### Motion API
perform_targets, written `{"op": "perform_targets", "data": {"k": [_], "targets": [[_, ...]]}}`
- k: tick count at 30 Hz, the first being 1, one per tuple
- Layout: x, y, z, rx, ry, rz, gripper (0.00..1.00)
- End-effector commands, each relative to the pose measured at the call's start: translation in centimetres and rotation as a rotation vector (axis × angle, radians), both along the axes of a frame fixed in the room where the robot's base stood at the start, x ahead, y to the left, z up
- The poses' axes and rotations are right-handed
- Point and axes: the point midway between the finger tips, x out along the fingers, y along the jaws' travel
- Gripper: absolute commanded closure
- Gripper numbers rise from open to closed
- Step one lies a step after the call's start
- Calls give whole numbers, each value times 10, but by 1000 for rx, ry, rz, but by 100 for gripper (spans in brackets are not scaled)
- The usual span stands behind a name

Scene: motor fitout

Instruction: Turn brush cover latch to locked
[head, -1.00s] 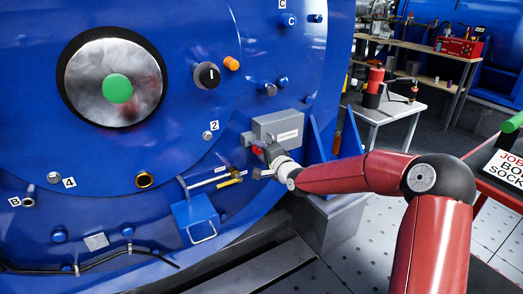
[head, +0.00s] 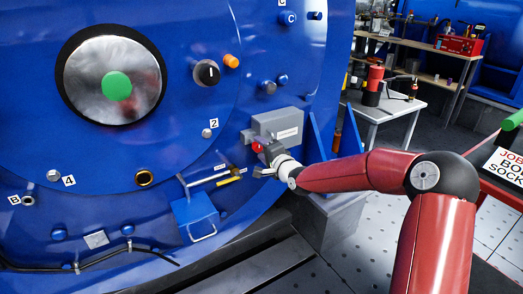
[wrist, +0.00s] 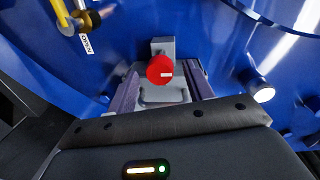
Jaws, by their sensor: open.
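A red round knob with a small white label (wrist: 160,69) sits on a grey block in the wrist view, which looks like the latch, though I cannot read its label. It also shows in the head view (head: 257,147), just below a grey box (head: 279,126) on the blue motor housing. My gripper (wrist: 163,80) is open, with one finger on each side of the knob in the picture. It also shows in the head view (head: 267,161), close to the knob. I cannot tell whether the fingers touch it. A grey bar handle (wrist: 163,97) lies below the knob in the wrist view.
A yellow-handled valve (head: 230,181) is just left of my gripper, with an OPEN label (wrist: 88,44) in the wrist view. A blue box with a wire handle (head: 196,215) is lower left. A blue bracket (head: 320,139) stands to the right. A white table (head: 394,108) is behind.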

Motion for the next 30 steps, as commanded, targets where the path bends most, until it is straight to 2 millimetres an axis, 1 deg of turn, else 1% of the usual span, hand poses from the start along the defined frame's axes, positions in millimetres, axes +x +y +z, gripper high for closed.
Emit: {"op": "perform_targets", "data": {"k": [9, 12, 16, 26, 29, 30], "targets": [[-43, -31, 3, -3, 1, -3, 48], [-52, -38, 5, -2, 1, -3, 48], [-59, -41, 5, -1, 1, -2, 48], [-60, -41, 5, -10, 2, 0, 48], [-67, -39, 1, -94, 10, 4, 48], [-71, -39, -3, -159, 18, 5, 48]]}}
